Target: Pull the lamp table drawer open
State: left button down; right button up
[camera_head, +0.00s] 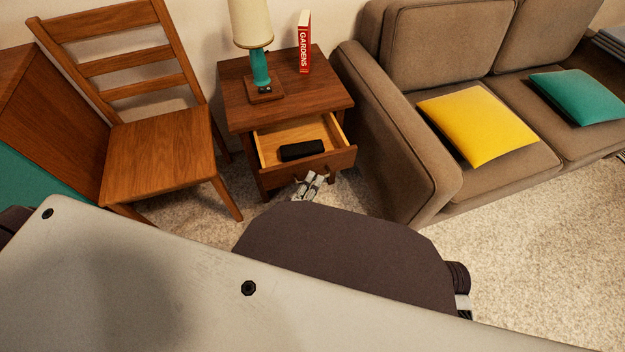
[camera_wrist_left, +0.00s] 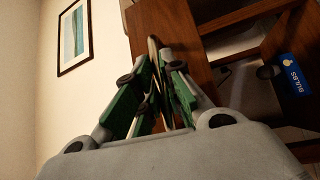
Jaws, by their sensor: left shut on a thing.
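The lamp table (camera_head: 291,50) is a brown wooden table with a teal-based lamp on top. Its drawer (camera_head: 340,157) is pulled out, with the pale inside showing and a black oblong object (camera_head: 302,149) lying in it. My left gripper (camera_head: 309,181) is at the front of the drawer, low near the middle, shut on the drawer handle; the handle is mostly hidden by the fingers. In the left wrist view, the green-padded fingers of the left gripper (camera_wrist_left: 157,80) close together against the wooden drawer front (camera_wrist_left: 175,35). My right gripper is not in view.
A wooden chair (camera_head: 160,155) stands left of the table, and a brown sofa (camera_head: 395,130) close on its right. A red book (camera_head: 304,45) stands on the tabletop. A blue bulbs box (camera_wrist_left: 291,78) shows in the left wrist view. Carpet (camera_head: 540,245) is clear at right.

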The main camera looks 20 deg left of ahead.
pick_arm(q)
jog(key=shift+f, duration=0.1)
jog(key=c, duration=1.5)
grip_release()
